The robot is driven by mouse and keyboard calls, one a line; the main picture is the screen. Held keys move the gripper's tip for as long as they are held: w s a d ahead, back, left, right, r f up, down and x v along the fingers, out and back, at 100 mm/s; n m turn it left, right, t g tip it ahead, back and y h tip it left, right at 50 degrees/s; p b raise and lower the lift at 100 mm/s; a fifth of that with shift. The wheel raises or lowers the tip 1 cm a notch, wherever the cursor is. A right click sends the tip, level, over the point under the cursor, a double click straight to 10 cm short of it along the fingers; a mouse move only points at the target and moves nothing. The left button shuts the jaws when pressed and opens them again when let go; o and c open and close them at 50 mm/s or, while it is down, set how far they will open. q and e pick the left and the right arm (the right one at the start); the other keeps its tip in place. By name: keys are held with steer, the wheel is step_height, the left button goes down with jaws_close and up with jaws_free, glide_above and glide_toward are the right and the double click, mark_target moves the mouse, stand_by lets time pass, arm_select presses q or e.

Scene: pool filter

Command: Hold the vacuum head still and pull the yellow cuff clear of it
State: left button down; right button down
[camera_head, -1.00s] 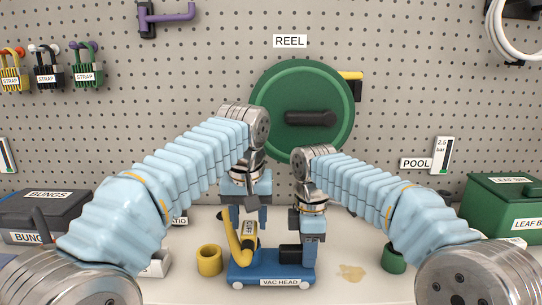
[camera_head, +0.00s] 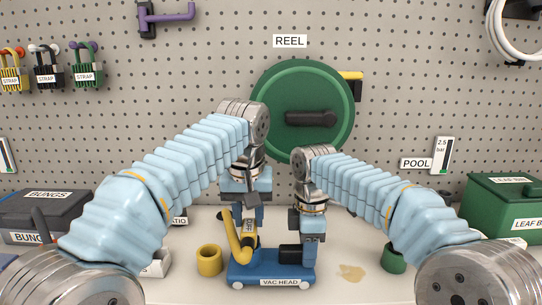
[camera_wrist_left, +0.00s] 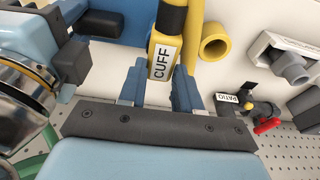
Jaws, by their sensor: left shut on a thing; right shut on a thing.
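The blue vacuum head (camera_head: 255,272) stands on the bench in the head view, with its label facing me. The yellow cuff (camera_head: 247,241) is upright at its left part, with a bent yellow hose piece (camera_head: 229,228) beside it. My left gripper (camera_head: 247,222) is shut on the cuff from above; the left wrist view shows the labelled cuff (camera_wrist_left: 164,57) between the fingers (camera_wrist_left: 158,82). I cannot tell whether the cuff's lower end still touches the vacuum head. My right gripper (camera_head: 311,242) is shut on the dark upright block (camera_head: 291,254) at the vacuum head's right end.
A yellow ring (camera_head: 209,260) stands left of the vacuum head and a green ring (camera_head: 393,260) to its right. A brown stain (camera_head: 352,273) marks the bench. A dark bungs box (camera_head: 45,212) is at left, a green box (camera_head: 505,205) at right. A pegboard with a green reel (camera_head: 330,90) is behind.

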arm_select(q)
steer(key=shift+r, duration=0.4)
steer(key=shift+r, duration=3.05)
arm_select(e)
steer(key=c, duration=0.7)
jaws_free()
steer(key=shift+r, duration=5.95)
